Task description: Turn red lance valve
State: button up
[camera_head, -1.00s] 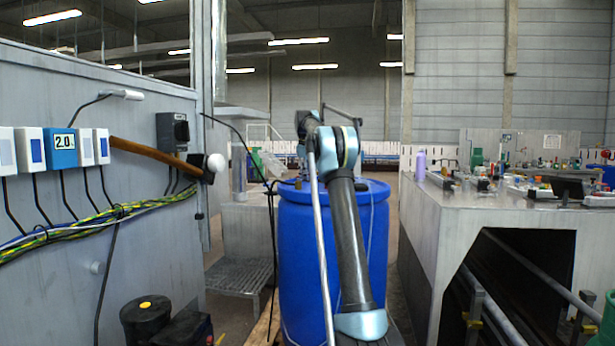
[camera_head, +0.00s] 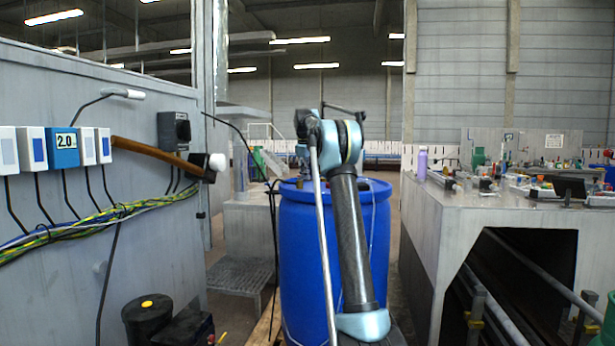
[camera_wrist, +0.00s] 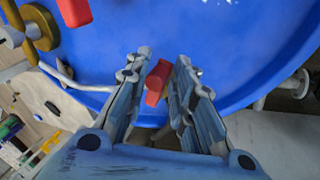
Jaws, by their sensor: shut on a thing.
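The red lance valve handle (camera_wrist: 157,84) shows in the wrist view between the two fingers of my gripper (camera_wrist: 160,80). The fingers are closed on it, with its ends sticking out past them. Behind it is the blue drum top (camera_wrist: 250,45). In the head view the blue drum (camera_head: 298,240) stands upright behind my arm, and my arm hides part of it. I cannot make out the valve or my fingertips clearly in the head view.
Another red piece (camera_wrist: 74,11) and a brass-coloured fitting (camera_wrist: 40,28) are at the upper left in the wrist view. A grey cabinet with a wooden-handled hammer (camera_head: 155,153) is on the left. A cluttered workbench (camera_head: 425,215) is close on the right.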

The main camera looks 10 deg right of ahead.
jog(key=shift+o, duration=0.2)
jog(key=shift+s+a, duration=0.4)
jog(key=shift+a, duration=0.2)
jog(key=shift+o, duration=0.3)
jog(key=shift+s+a, duration=0.25)
jog(key=shift+a, duration=0.4)
jog(key=shift+s+a, duration=0.1)
jog(key=shift+a, duration=0.55)
